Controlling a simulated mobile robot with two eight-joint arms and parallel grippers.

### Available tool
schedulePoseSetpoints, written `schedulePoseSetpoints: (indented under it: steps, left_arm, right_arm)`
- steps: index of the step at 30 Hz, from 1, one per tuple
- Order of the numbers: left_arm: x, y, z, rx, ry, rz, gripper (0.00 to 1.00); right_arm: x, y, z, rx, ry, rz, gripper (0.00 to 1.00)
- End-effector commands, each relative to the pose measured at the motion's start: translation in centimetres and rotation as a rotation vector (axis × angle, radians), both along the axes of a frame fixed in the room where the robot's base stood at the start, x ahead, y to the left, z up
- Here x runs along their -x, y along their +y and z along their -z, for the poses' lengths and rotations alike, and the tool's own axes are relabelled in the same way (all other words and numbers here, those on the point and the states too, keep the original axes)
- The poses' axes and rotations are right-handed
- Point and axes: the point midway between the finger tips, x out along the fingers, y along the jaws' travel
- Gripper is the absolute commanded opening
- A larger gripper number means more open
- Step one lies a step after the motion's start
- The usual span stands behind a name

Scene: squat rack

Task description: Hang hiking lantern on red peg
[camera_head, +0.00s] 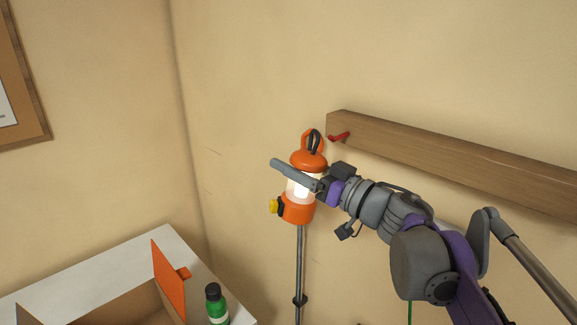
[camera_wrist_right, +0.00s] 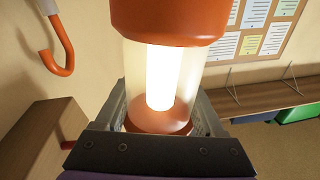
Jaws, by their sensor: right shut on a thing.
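The hiking lantern (camera_head: 309,160) has an orange cap and base, a lit clear middle and a dark handle loop on top. My right gripper (camera_head: 308,186) is shut around its middle and holds it close to upright off the surface below. In the right wrist view the lantern (camera_wrist_right: 168,22) fills the centre, glowing between the jaws. The red peg (camera_head: 338,137) sticks out near the left end of a wooden rail (camera_head: 460,163). The lantern is left of and mostly below the peg, apart from it in the head view. My left gripper is not seen.
A grey pole (camera_head: 299,262) stands behind the lantern; its orange hooked handle (camera_wrist_right: 58,66) shows in the right wrist view. A white table (camera_head: 105,262) at lower left bears an open cardboard box (camera_head: 125,305) and a green bottle (camera_head: 217,308). Wall above the rail is bare.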

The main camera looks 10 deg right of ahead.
Motion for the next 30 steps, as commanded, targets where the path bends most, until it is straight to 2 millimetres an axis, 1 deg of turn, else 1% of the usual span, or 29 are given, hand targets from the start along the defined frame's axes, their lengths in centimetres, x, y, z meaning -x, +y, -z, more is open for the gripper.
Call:
schedulePoseSetpoints:
  steps: [30]
  left_arm:
    - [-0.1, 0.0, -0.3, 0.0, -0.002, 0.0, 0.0]
  right_arm:
    - [-3.1, -5.3, 0.5, 0.0, 0.0, 0.001, 0.0]
